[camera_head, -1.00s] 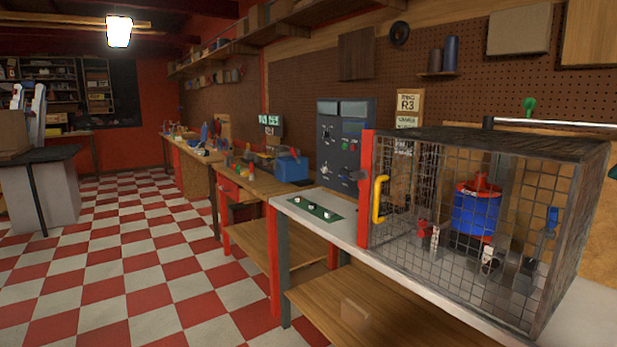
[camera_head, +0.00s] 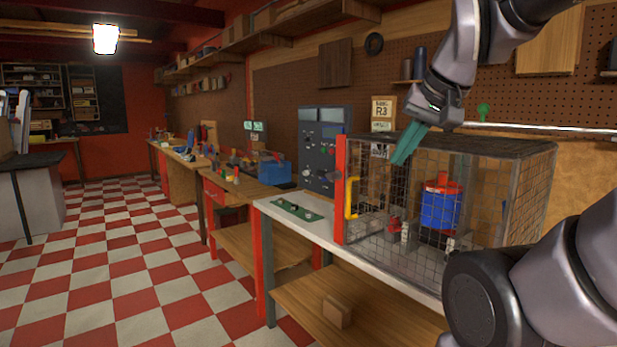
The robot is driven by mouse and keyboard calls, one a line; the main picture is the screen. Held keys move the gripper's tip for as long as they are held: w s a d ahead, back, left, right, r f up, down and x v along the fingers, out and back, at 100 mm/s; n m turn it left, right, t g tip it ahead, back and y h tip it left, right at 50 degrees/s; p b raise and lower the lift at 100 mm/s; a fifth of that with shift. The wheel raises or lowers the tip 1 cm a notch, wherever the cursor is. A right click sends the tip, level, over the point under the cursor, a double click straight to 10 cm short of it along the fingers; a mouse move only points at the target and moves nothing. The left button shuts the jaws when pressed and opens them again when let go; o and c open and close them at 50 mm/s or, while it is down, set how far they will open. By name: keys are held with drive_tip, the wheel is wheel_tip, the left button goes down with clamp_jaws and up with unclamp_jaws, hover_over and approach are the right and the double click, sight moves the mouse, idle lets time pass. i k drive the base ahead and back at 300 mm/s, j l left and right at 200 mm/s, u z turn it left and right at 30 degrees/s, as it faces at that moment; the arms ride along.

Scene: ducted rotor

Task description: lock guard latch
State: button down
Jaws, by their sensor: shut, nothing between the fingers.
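The wire mesh guard (camera_head: 480,147) is a cage on the bench at the right, with a red front post (camera_head: 340,190) and a yellow handle (camera_head: 352,197). The guard stands closed around a blue and red rotor unit (camera_head: 440,207). I cannot make out the latch clearly; a small dark piece (camera_head: 336,178) sits on the red post. My gripper (camera_head: 399,160) has teal fingers, shut and empty. It points down and left, in front of or above the guard's top left part in the picture; its exact distance from the mesh is unclear.
A grey control panel (camera_head: 320,150) stands behind the bench, left of the guard. A green plate with buttons (camera_head: 297,209) lies on the white benchtop (camera_head: 275,205). A blue toolbox (camera_head: 275,172) is on the wooden bench farther left. The checkered floor (camera_head: 120,260) is clear.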

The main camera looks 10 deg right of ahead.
sight(324, 174)
drive_tip(key=i+j+z, duration=0.1)
drive_tip(key=z, duration=0.35)
drive_tip(key=i+j+z, duration=0.1)
drive_tip(key=j+z, duration=0.15)
drive_tip(key=z, duration=0.15)
drive_tip(key=j+z, duration=0.2)
drive_tip(key=z, duration=0.25)
drive_tip(key=j+z, duration=0.25)
drive_tip(key=j, duration=0.55)
drive_tip(key=j+z, duration=0.2)
drive_tip(key=j, duration=0.6)
drive_tip(key=j+z, duration=0.25)
drive_tip(key=j, duration=0.5)
drive_tip(key=k+j, duration=0.1)
drive_tip(key=j, duration=0.8)
drive_tip(key=k+j, duration=0.15)
drive_tip(key=j, duration=0.3)
